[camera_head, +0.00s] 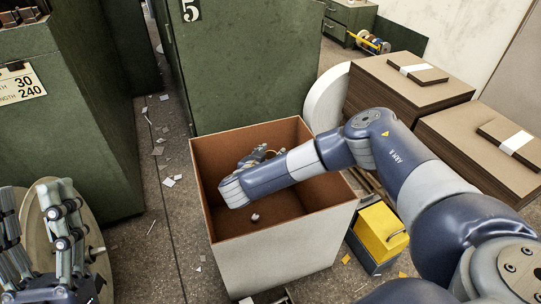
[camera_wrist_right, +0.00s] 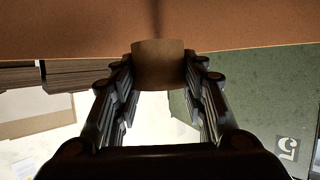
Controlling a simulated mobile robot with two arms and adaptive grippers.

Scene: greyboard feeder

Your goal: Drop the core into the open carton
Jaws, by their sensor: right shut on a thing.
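The open carton (camera_head: 278,247) stands on the floor in the middle of the head view, white outside and brown inside. My right arm reaches over its right side. My right gripper (camera_head: 262,153) is at the carton's opening, partly hidden behind my wrist. In the right wrist view, the gripper is shut on the core (camera_wrist_right: 158,64), a short brown cylinder between the fingertips, with a brown surface beyond it. The core cannot be made out clearly in the head view. My left gripper (camera_head: 38,235) is open at the lower left, away from the carton.
A small pale piece (camera_head: 255,217) lies inside the carton. A green cabinet (camera_head: 245,65) stands right behind it, and another (camera_head: 65,110) is at the left. Stacks of greyboard (camera_head: 410,85) and a yellow box (camera_head: 380,232) are to the right. Paper scraps litter the floor.

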